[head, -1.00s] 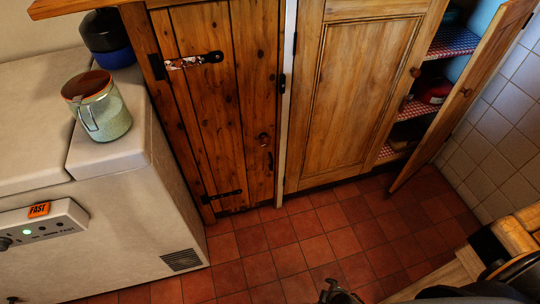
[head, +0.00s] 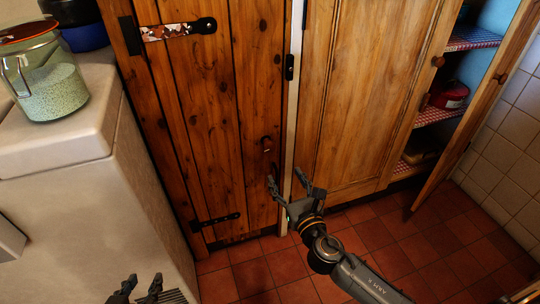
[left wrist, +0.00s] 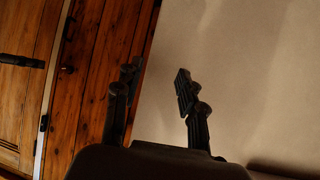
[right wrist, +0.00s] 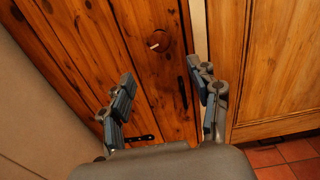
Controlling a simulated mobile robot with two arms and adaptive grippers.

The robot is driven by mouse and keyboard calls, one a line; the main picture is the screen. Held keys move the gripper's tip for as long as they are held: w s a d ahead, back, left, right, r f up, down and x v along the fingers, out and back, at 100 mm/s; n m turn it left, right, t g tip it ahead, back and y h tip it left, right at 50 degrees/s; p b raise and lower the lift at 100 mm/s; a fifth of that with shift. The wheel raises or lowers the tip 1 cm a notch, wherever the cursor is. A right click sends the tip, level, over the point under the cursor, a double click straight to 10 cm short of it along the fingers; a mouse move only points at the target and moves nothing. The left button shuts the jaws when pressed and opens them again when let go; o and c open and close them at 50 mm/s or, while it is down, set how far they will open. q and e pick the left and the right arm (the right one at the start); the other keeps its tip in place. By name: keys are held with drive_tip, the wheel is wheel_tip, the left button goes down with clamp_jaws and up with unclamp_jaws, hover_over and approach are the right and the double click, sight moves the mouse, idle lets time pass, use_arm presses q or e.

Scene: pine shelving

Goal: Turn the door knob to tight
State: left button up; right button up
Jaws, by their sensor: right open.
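The door knob (head: 266,143) is a small round brown knob on the dark plank cupboard door (head: 222,100). In the right wrist view the knob (right wrist: 158,41) has a short pale mark across its face. My right gripper (head: 287,182) is open and empty, in front of the door below and slightly right of the knob. In the right wrist view the knob lies beyond the two fingertips (right wrist: 164,82), apart from them. My left gripper (head: 136,290) is open and empty at the lower left, beside the white appliance; its fingers (left wrist: 156,80) are spread in the left wrist view.
A black pull handle (right wrist: 182,92) sits just below the knob. A paler cupboard door (head: 360,100) is to the right, and another door (head: 480,110) stands open by shelves. A glass jar (head: 48,85) stands on the white appliance (head: 140,190). The tiled floor (head: 260,270) looks clear.

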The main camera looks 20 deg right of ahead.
approach(270, 149)
drive_tip(key=w, duration=0.3)
drive_tip(key=w+b, duration=0.2)
drive_tip(key=w, duration=0.4)
drive_tip(key=shift+w+a+f, duration=0.1)
drive_tip(key=shift+w, duration=0.25)
use_arm(q)
drive_tip(key=w+d+r+t+h, duration=0.1)
drive_tip(key=w+r+t, duration=0.1)
drive_tip(key=r, duration=0.3)
drive_tip(key=w+d+r+t, duration=0.1)
drive_tip(key=w+r+t, duration=0.1)
drive_tip(key=r+t, duration=0.2)
drive_tip(key=shift+w+d+r+t+h, duration=0.25)
drive_tip(key=shift+d+r+t+h, duration=0.1)
drive_tip(key=shift+r+h, duration=0.1)
use_arm(e)
drive_tip(key=shift+w, duration=0.4)
drive_tip(key=c, duration=1.2)
